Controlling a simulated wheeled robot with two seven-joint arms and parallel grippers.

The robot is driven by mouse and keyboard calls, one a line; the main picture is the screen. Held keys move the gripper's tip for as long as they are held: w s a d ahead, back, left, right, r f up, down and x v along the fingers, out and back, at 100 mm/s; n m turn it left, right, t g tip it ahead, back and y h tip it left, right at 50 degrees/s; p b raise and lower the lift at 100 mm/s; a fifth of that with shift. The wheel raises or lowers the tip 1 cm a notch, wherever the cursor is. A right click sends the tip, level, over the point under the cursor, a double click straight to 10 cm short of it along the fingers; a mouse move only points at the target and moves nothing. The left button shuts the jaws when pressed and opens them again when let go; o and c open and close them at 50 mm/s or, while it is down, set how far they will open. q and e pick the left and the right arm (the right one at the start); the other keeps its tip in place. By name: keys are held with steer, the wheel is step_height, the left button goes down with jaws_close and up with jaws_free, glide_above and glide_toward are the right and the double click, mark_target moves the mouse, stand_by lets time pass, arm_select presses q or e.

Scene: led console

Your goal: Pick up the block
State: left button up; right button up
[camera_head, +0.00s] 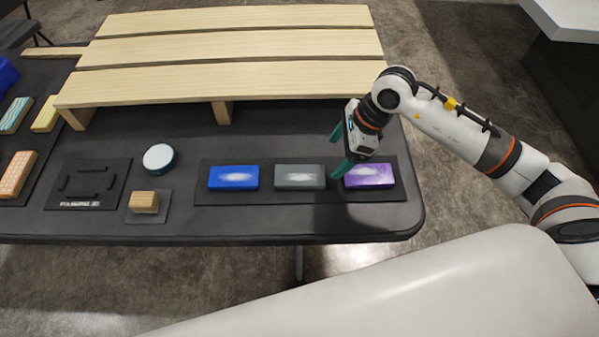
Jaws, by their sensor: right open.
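A small wooden block (144,201) sits on a small dark grey square pad (148,218) near the table's front edge, left of centre. My right gripper (340,150) has teal fingers that stand apart with nothing between them. It hangs above the right-hand part of the table, near the grey and purple blocks and well to the right of the wooden block. My left gripper does not show.
A dark tray (268,198) holds a blue block (233,177), a grey block (299,177) and a purple block (369,175). A round white-topped button (158,157) and a dark slotted plate (88,184) flank the wooden block. A slatted wooden rack (230,46) fills the back.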

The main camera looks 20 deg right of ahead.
mark_target(322, 175)
steer(key=x, duration=0.2)
steer(key=shift+a+f, duration=0.15)
steer(key=shift+f, duration=0.1)
steer(key=x, duration=0.3)
steer(key=p+x, duration=0.1)
steer(key=x, duration=0.1)
steer(key=shift+s+f, duration=0.1)
steer(key=shift+s, duration=0.15)
steer(key=shift+c, duration=0.2)
steer(key=c, duration=1.1)
